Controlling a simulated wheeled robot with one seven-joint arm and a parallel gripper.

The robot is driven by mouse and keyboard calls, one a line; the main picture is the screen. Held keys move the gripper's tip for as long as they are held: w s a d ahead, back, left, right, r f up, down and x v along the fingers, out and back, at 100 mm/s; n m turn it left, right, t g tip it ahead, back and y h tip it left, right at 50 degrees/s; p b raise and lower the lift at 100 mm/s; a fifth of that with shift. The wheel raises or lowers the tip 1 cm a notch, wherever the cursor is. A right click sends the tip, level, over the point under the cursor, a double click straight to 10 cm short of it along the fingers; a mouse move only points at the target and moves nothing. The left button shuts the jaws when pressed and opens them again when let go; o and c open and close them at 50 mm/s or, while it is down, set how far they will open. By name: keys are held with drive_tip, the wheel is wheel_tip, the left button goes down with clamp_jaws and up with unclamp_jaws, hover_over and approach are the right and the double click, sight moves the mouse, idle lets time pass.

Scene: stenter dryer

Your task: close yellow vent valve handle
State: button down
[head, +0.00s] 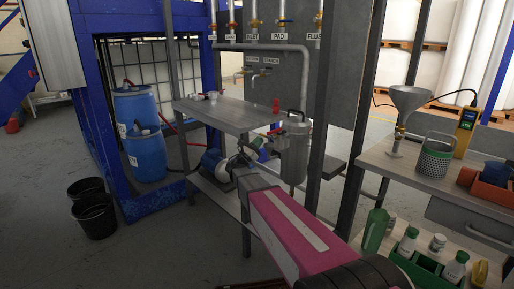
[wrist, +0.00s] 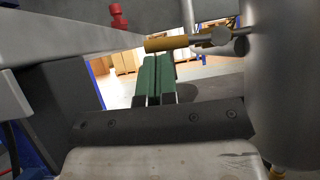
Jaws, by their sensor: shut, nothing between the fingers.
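The yellow vent valve handle (wrist: 166,43) shows in the wrist view as a short yellow-orange bar lying nearly level. Its right end meets a metal valve fitting (wrist: 220,37) beside the grey metal vessel (wrist: 285,70). My gripper (wrist: 154,62) has green fingers, shut together and empty. In the picture its fingertips are just below the handle; I cannot tell whether they touch it. In the head view my gripper (head: 259,143) is left of the grey vessel (head: 296,150), and the handle is too small to make out clearly.
A grey metal table (head: 230,115) stands left of the vessel. A red part (wrist: 118,16) sits up left of my fingers. Pipes with several valves (head: 254,23) run down the panel behind. A workbench (head: 400,170) with a funnel (head: 408,98) is at right.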

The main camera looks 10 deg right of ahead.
idle(0.3)
drive_tip(key=shift+w+r, duration=0.15)
drive_tip(key=shift+r, duration=0.3)
drive_tip(key=shift+a, duration=0.1)
